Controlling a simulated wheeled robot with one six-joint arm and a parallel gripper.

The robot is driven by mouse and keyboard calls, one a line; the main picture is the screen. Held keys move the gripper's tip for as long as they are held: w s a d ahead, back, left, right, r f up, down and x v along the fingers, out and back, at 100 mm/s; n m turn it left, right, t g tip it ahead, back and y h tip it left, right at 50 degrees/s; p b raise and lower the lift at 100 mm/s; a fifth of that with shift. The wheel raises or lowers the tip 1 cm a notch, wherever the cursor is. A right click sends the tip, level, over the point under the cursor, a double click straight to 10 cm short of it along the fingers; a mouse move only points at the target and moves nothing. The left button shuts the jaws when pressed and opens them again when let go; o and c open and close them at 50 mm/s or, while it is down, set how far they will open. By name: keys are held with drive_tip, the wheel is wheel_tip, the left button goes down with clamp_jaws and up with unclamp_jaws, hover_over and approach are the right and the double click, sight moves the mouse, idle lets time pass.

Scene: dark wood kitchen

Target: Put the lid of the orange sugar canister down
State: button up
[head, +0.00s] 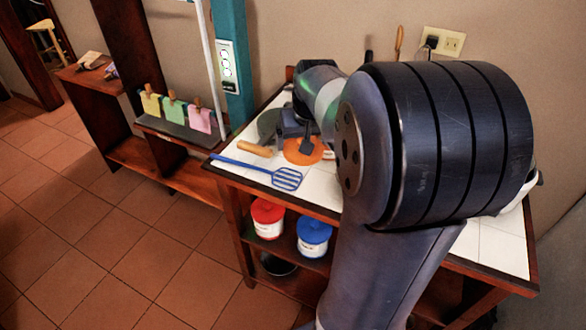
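The orange lid (298,156) shows as a flat disc at the left part of the white-tiled counter. My gripper (304,146) is right at the lid, with a dark finger over its top. My arm hides much of this spot, so I cannot tell whether the fingers are shut on the lid or whether it rests on the counter. A small pale piece with a reddish mark (328,153) shows just right of the lid; it may be part of the canister, which is otherwise hidden.
A blue slotted spatula (287,179) lies at the counter's front left edge. Red-lidded (267,217) and blue-lidded (313,236) canisters stand on the shelf below. A teal post (231,60) rises at the left.

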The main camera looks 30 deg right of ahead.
sight(307, 159)
wheel_tip(307, 159, down, 10)
drive_tip(key=shift+r, duration=0.1)
idle(0.4)
drive_tip(key=shift+f+b, duration=0.35)
drive_tip(key=shift+b, duration=0.1)
drive_tip(key=o, duration=0.7)
drive_tip(key=shift+r, duration=0.1)
drive_tip(key=shift+r, duration=0.1)
drive_tip(key=shift+r+p, duration=0.3)
drive_tip(key=shift+p, duration=0.1)
drive_tip(key=v, duration=1.1)
drive_tip(key=shift+s+r, duration=0.25)
drive_tip(key=shift+r, duration=0.05)
